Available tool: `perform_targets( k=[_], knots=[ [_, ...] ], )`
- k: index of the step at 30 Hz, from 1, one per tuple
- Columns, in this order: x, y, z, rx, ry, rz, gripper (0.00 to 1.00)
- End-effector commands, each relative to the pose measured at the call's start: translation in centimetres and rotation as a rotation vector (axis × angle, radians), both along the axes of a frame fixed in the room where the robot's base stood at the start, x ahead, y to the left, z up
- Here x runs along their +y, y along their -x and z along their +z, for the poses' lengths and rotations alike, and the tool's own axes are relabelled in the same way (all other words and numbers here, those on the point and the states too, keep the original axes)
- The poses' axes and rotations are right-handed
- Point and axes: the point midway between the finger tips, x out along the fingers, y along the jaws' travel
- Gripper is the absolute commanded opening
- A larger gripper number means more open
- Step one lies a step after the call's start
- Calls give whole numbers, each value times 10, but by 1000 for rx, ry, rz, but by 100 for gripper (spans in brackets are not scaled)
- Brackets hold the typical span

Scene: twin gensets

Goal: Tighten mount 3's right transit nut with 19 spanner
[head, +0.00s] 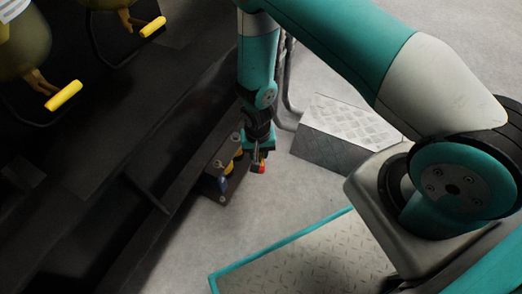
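My arm reaches down in the head view, and my gripper (258,152) is small and low beside a dark mount (228,178) at the foot of the black frame. The mount has yellow parts, a blue part and pale round bolt heads or nuts on its plate. I cannot read a mount number or tell which nut is the right transit nut. A small red and yellow piece (261,168) shows right at my fingertips. I cannot tell whether it is part of a spanner, and no whole spanner is clear. The fingers are too small to judge.
A grey tread-plate box (345,132) stands on the floor right of my gripper. Dark pipes (290,85) run down behind my arm. The long black frame (120,170) fills the left side. Yellow handles (64,95) show upper left. Bare concrete floor lies before the mount.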

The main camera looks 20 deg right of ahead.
Motion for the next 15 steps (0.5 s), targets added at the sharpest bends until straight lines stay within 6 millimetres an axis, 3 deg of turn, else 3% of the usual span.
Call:
perform_targets(
  k=[6,15],
  knots=[
    [19,-7,0,-3,-4,-96,0],
    [21,-8,0,-3,-5,-116,0]
  ],
)
